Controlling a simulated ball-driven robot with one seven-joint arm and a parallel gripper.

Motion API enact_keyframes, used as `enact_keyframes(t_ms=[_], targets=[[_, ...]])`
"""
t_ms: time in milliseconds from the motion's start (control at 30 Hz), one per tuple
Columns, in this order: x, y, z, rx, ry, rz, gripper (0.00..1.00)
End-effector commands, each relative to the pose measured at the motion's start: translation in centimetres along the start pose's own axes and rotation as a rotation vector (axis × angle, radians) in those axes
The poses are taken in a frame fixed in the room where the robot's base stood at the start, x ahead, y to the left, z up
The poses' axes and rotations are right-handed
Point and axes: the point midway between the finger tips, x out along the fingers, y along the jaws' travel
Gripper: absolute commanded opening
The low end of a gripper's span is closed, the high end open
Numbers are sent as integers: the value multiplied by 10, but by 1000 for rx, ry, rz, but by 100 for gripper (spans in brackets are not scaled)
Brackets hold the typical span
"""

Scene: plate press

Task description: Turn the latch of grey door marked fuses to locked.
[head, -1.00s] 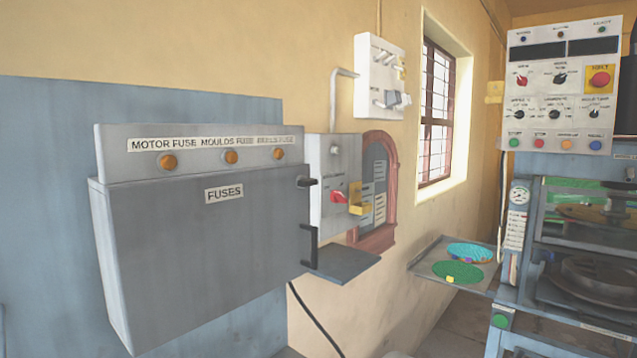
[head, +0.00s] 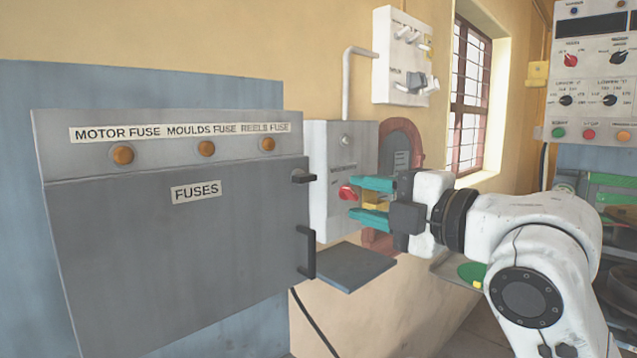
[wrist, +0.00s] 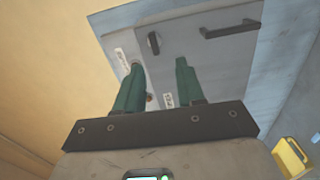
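The grey door (head: 180,255) marked FUSES is the front of a grey wall cabinet and looks closed. Its small black latch (head: 303,176) is at the door's upper right edge; it also shows in the wrist view (wrist: 154,43). Below it is a black bar handle (head: 308,252). My gripper (head: 352,202) has teal fingers, apart and empty, to the right of the latch and not touching it. In the head view the fingers point left, in front of the switch box. In the wrist view the fingers (wrist: 157,86) point toward the door with a gap between them.
A grey switch box (head: 332,150) with a red knob (head: 347,192) and a yellow part stands right beside the cabinet. A small grey shelf (head: 345,268) juts out below. A white switch panel (head: 395,60) hangs above. A yellow object (wrist: 291,158) shows low right in the wrist view.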

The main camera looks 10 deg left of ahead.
Motion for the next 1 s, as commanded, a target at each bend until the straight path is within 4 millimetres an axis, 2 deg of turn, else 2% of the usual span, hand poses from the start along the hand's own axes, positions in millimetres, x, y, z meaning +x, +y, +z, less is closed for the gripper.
enact_keyframes(t_ms=[100,267,700,833,1000], targets=[[4,10,-5,-43,15,7,38],[18,12,-6,-45,20,8,38],[92,12,-7,-44,17,7,38],[104,12,-7,-45,16,7,38],[110,11,-7,-45,15,8,38]])
